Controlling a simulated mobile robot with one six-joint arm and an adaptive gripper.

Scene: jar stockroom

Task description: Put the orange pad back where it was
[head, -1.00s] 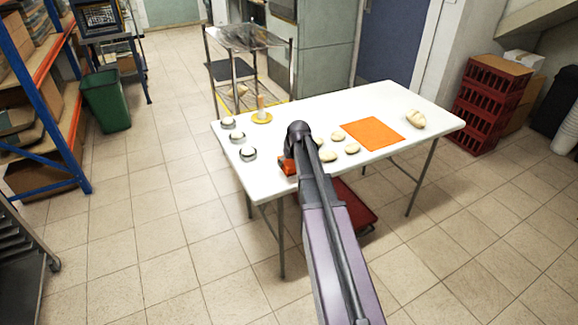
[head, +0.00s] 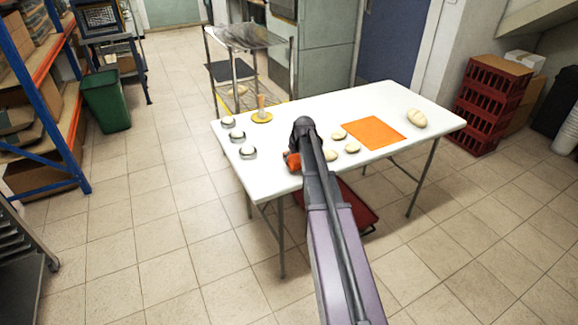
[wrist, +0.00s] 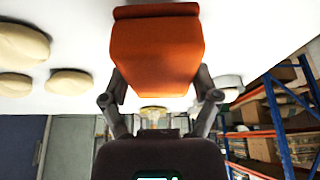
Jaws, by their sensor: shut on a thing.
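The orange pad (wrist: 157,52) is a thick red-orange block with a lip along one edge. My gripper (wrist: 162,92) is shut on it, one finger at each side, in the wrist view. In the head view the pad (head: 293,161) shows beside my arm's end, over the near left part of the white table (head: 330,108); I cannot tell whether it touches the top. My gripper's fingers are hidden there. A flat orange square (head: 372,132) lies on the right half of the table with nothing on it.
Several pale dough rounds (head: 352,147) lie between my arm and the orange square. A larger loaf (head: 416,118) lies at the right end. Three small metal tins (head: 237,135) line the left edge, near a yellow disc (head: 262,118) with an upright piece.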

